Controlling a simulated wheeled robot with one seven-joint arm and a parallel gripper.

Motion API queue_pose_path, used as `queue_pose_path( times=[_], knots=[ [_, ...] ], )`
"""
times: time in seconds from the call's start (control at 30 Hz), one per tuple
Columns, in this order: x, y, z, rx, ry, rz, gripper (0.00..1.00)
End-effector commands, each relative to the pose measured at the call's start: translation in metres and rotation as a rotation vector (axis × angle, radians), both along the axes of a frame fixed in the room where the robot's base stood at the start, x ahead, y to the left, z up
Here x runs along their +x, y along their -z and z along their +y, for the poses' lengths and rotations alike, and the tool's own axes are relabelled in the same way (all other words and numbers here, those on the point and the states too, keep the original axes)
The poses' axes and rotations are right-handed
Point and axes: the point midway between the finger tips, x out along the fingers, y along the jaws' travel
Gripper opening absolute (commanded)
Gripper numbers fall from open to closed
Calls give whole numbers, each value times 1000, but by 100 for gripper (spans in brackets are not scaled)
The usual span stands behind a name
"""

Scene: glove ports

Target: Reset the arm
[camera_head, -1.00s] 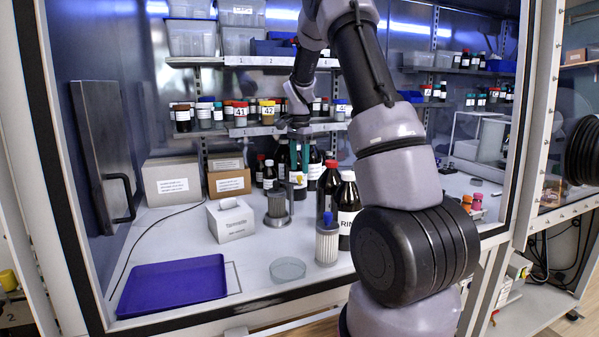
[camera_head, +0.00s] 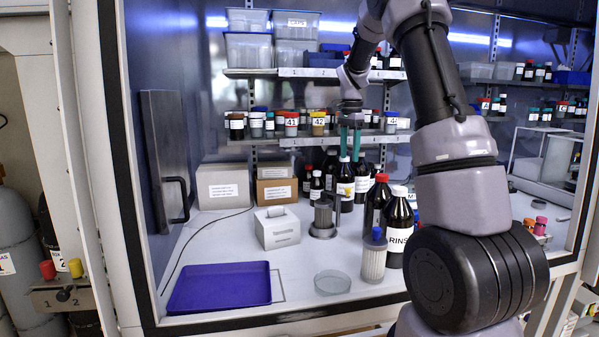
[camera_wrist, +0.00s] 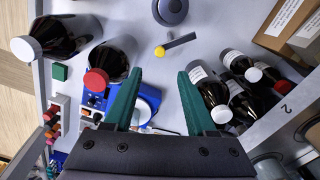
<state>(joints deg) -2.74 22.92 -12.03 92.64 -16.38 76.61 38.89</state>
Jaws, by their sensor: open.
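My gripper (camera_head: 350,140) is open and empty, with two green fingers pointing down above the cabinet's work surface among the dark bottles. In the wrist view my gripper (camera_wrist: 157,95) shows its fingers spread wide, with nothing between them. My arm reaches from the right over the work surface into the cabinet. In the wrist view a bottle with a red cap (camera_wrist: 96,80) and a bottle with a white cap (camera_wrist: 62,36) stand left of the fingers. Several white-labelled dark bottles (camera_wrist: 212,92) stand close to the right finger.
A blue tray (camera_head: 222,287), a glass dish (camera_head: 332,283), a tissue box (camera_head: 277,228) and a white-capped rinse bottle (camera_head: 398,230) stand on the work surface. Shelves with jars (camera_head: 290,124) line the back wall. A door handle (camera_head: 178,200) is on the left.

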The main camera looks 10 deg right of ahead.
Motion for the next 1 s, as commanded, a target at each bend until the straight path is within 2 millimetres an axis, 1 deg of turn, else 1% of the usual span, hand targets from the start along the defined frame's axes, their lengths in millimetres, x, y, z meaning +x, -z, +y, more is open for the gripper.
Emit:
queue_pose_path(
  times=[0.07,0.17,0.27,0.3,0.37,0.4,0.47,0.5,0.57,0.6,0.67,0.7,0.8,0.9,1.0],
  knots=[
    [-5,-6,2,5,-12,-12,56],
    [-20,-25,8,22,-57,-51,56],
    [-49,-52,19,42,-137,-114,56],
    [-63,-63,24,51,-176,-143,56],
    [-85,-78,32,59,-235,-189,56],
    [-100,-87,37,62,-275,-220,56],
    [-122,-98,44,62,-336,-265,56],
    [-138,-105,49,61,-376,-296,56],
    [-161,-112,57,57,-434,-341,56],
    [-176,-116,62,50,-474,-372,56],
    [-200,-120,68,38,-534,-417,56],
    [-215,-122,73,29,-572,-447,56],
    [-251,-122,83,-3,-664,-517,56],
    [-281,-117,91,-40,-742,-575,56],
    [-302,-111,95,-71,-799,-616,56]
  ],
)
